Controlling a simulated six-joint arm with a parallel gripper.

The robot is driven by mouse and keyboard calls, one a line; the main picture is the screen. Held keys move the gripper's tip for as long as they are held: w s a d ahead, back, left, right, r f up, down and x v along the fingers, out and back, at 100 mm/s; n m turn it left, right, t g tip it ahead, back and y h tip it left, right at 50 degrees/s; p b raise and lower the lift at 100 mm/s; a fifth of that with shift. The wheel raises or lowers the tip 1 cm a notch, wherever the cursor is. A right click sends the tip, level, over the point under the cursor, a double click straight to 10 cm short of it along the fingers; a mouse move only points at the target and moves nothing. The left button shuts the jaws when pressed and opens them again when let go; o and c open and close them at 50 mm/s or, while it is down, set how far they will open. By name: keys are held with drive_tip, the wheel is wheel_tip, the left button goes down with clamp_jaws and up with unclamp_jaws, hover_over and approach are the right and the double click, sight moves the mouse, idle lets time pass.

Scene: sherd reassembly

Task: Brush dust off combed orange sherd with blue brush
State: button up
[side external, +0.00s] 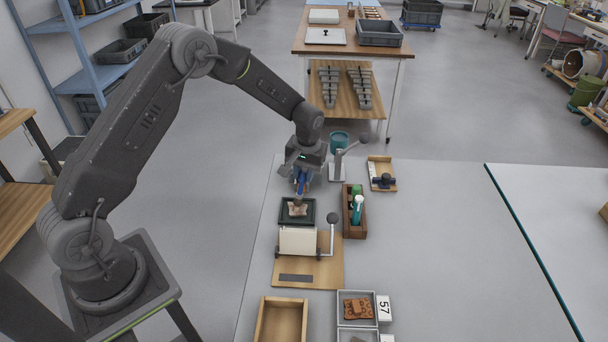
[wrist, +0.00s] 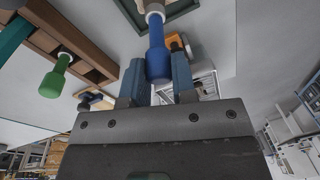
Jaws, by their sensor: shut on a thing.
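My gripper (side external: 302,172) is shut on the blue brush (side external: 301,184), above the dark green tray (side external: 283,211). In the wrist view, the blue handle of the brush (wrist: 157,60) sits between my two fingers (wrist: 158,82). A pale, brownish sherd (side external: 297,210) lies on the tray, below the brush. Whether the bristles touch it cannot be told. An orange-brown sherd (side external: 357,308) lies in a grey box at the front, beside a card marked 57. I cannot tell which sherd is the combed orange one.
A wooden holder (side external: 354,230) with green and teal brushes stands right of the tray. A white block with a lever (side external: 297,241) stands on a wooden board in front of the tray. An empty wooden tray (side external: 263,335) is at the front.

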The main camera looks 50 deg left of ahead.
drive_tip(key=shift+s+d+f, duration=0.1)
drive_tip(key=shift+s+d, duration=0.6)
drive_tip(key=shift+w+a, duration=1.3)
idle(0.8)
wheel_tip(320, 180, up, 6)
drive_tip(key=shift+r, duration=0.2)
idle(0.5)
drive_tip(key=shift+r, duration=0.1)
